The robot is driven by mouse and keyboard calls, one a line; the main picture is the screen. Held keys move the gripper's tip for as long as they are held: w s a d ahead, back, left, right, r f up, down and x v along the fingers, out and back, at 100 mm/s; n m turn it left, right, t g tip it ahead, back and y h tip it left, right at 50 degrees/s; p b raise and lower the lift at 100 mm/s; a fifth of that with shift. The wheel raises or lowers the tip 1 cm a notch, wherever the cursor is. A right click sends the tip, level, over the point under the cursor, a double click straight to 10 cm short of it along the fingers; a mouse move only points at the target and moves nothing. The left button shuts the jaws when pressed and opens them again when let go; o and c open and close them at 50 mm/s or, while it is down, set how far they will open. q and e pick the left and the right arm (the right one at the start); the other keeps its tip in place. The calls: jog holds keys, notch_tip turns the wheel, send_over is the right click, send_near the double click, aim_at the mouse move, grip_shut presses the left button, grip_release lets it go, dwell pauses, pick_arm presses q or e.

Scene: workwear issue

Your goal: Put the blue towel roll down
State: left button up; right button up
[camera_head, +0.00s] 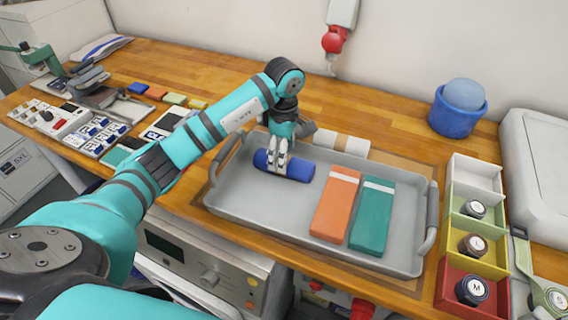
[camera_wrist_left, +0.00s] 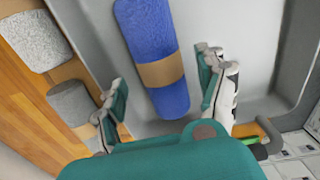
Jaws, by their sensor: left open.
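The blue towel roll (camera_head: 298,169) lies on its side in the left part of a grey tray (camera_head: 272,213). My left gripper (camera_head: 276,163) is over the roll in the head view and hides part of it. In the left wrist view the blue roll (camera_wrist_left: 150,38) with its brown paper band lies between the two spread fingers (camera_wrist_left: 163,92). The fingers stand apart from it on both sides, so the left gripper is open and empty. My right gripper is not in view.
An orange folded towel (camera_head: 335,208) and a green one (camera_head: 372,220) lie in the tray's right part. Pale and grey rolls (camera_head: 343,143) lie behind the tray. A blue tub (camera_head: 455,119) and a compartment box (camera_head: 476,171) stand to the right.

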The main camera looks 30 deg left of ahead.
pick_arm(q)
notch_tip(320, 180, up, 8)
jog(key=b, duration=0.1)
